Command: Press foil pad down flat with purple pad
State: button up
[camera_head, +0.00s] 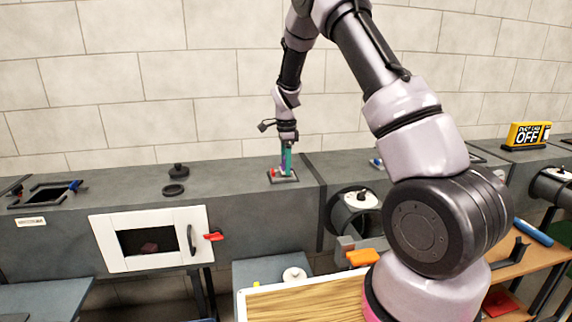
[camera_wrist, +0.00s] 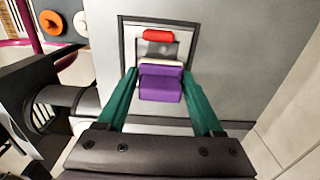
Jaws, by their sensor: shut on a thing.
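My gripper (camera_wrist: 159,74) has green fingers, one on each side of the purple pad (camera_wrist: 161,88), and is shut on it. In the head view my gripper (camera_head: 287,158) points down at a dark-framed square (camera_head: 292,180) on top of the grey duct. In the wrist view the purple pad has a pale upper edge and lies over this frame. A grey, slightly shiny patch, perhaps the foil pad (camera_wrist: 172,50), shows between it and a red piece (camera_wrist: 158,35). The purple pad hides part of the patch. I cannot tell whether they touch.
On the duct to the left are a black knob (camera_head: 178,169), a dark ring (camera_head: 173,189) and an open hatch (camera_head: 48,193). A white-framed door (camera_head: 151,239) is in the duct's front. A yellow sign (camera_head: 527,135) stands at the right. The duct top beside the frame is clear.

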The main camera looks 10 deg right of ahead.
jog(key=shift+f, duration=0.5)
dwell(1.1)
jog(key=shift+r, duration=3.55)
